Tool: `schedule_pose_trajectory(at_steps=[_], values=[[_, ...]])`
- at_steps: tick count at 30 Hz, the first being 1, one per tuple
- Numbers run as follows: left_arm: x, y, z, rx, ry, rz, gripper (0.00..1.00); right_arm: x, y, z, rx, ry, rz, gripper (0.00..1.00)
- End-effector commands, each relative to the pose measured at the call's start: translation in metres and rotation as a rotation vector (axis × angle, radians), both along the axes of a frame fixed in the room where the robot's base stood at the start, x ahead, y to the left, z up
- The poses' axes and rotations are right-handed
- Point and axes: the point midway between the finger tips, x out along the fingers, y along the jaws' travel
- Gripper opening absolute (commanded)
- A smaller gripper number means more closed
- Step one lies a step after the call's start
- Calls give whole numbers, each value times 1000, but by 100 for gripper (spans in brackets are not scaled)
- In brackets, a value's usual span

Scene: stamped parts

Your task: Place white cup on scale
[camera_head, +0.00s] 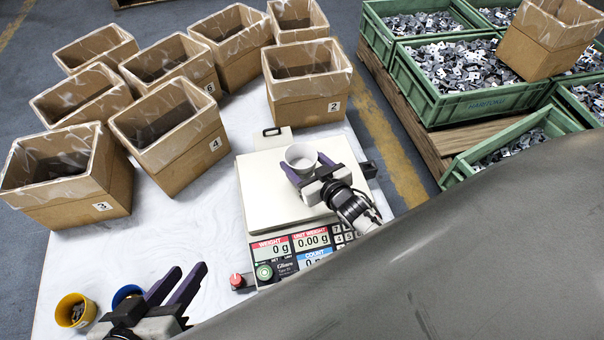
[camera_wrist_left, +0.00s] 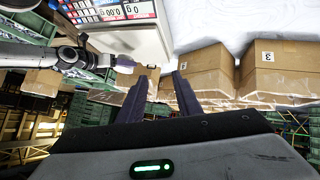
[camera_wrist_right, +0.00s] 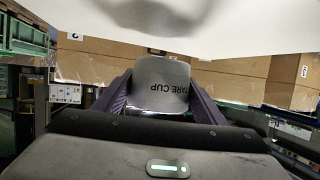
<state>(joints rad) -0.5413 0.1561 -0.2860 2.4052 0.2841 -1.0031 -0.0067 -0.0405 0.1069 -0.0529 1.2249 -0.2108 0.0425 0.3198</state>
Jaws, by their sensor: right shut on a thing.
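The white cup (camera_head: 300,158) is upright between the fingers of my right gripper (camera_head: 305,166), over the back part of the scale's pale platform (camera_head: 263,197). In the right wrist view the cup (camera_wrist_right: 160,84) shows "TARE CUP" lettering upside down, with a finger on each side. The scale's weight display (camera_head: 272,248) reads 0 g; I cannot tell whether the cup touches the platform. My left gripper (camera_head: 187,272) is open and empty near the table's front edge, left of the scale. Its two spread fingers also show in the left wrist view (camera_wrist_left: 159,80).
Several numbered cardboard boxes (camera_head: 180,140) stand along the table's back and left. A yellow cup (camera_head: 76,311) and a blue cup (camera_head: 125,296) sit at the front left. Green crates of metal parts (camera_head: 470,100) stand at the right. The white table's middle left (camera_head: 150,230) is clear.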

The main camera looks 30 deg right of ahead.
Motion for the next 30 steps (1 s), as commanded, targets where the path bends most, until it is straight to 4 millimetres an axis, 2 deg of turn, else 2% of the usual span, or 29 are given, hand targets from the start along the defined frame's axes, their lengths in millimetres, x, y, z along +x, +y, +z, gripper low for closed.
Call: schedule_pose_trajectory(at_steps=[5, 9, 20, 21, 24, 30], values=[[1, -5, 4, -42, -29, -2, 31, 0, 0, -22, 0, 1, -1, 43], [1, -11, 15, -89, -61, -4, 31, 1, -1, -39, 1, 0, -1, 43], [1, -12, 19, -93, -63, -4, 31, 1, 0, -40, 0, 0, -1, 43], [1, -12, 19, -94, -63, -4, 31, 0, 0, -40, 0, 0, 0, 66], [1, -11, 19, -93, -63, -4, 31, 0, 0, -40, 0, 0, 0, 83], [1, -11, 19, -92, -63, -4, 31, 0, 0, -40, 0, 0, 0, 84]])
